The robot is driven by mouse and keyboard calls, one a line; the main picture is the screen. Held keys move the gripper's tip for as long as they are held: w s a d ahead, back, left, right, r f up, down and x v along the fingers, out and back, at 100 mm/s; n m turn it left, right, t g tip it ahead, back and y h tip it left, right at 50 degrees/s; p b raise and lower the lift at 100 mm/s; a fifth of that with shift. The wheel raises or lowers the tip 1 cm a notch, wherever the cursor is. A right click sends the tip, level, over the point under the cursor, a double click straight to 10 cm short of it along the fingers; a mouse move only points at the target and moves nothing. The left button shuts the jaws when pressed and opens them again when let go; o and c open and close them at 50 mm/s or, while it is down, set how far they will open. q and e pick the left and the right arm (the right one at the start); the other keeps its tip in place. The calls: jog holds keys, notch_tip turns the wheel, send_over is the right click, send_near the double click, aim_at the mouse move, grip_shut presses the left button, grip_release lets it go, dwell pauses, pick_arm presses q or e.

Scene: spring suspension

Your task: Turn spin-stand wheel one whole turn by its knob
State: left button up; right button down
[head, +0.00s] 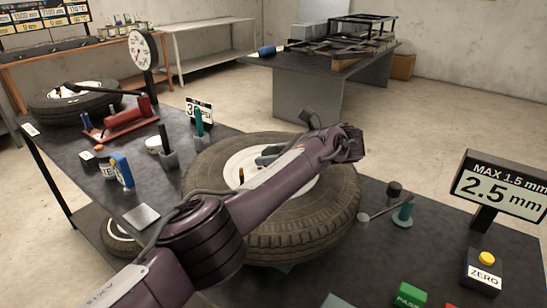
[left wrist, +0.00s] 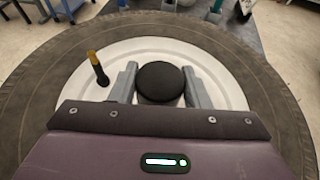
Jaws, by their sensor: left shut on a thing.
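The spin-stand wheel (head: 300,225) is a tyre with a white rim (head: 243,160), lying flat on the dark bench. In the left wrist view the tyre (left wrist: 38,95) surrounds the white rim (left wrist: 75,85). My left gripper (head: 268,155) is over the rim, its arm crossing the wheel and hiding part of it. In the left wrist view my left gripper (left wrist: 161,88) has its grey fingers on either side of a round black knob (left wrist: 160,80) and is shut on it. A dark peg with a yellow tip (left wrist: 97,66) stands on the rim, left of the fingers. My right gripper is not in view.
A display (head: 505,187) reading 2.5 mm and a ZERO button box (head: 484,272) stand at the right. A teal stand (head: 403,212) is close to the tyre's right side. A red tool (head: 122,120), another tyre (head: 75,103) and a dial gauge (head: 142,50) are at the left.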

pick_arm(q)
jog(key=shift+f, duration=0.1)
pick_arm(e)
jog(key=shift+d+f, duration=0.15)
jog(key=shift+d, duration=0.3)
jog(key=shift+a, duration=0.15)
pick_arm(q)
jog(key=o, duration=1.4)
jog(key=shift+c, duration=0.2)
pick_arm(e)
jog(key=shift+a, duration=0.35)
pick_arm(q)
jog(key=shift+r+p, duration=0.5)
jog(key=shift+r, duration=0.25)
notch_tip(320, 180, up, 19)
jog(key=p, duration=1.5)
jog(key=shift+f+p, duration=0.2)
jog(key=shift+p, duration=0.15)
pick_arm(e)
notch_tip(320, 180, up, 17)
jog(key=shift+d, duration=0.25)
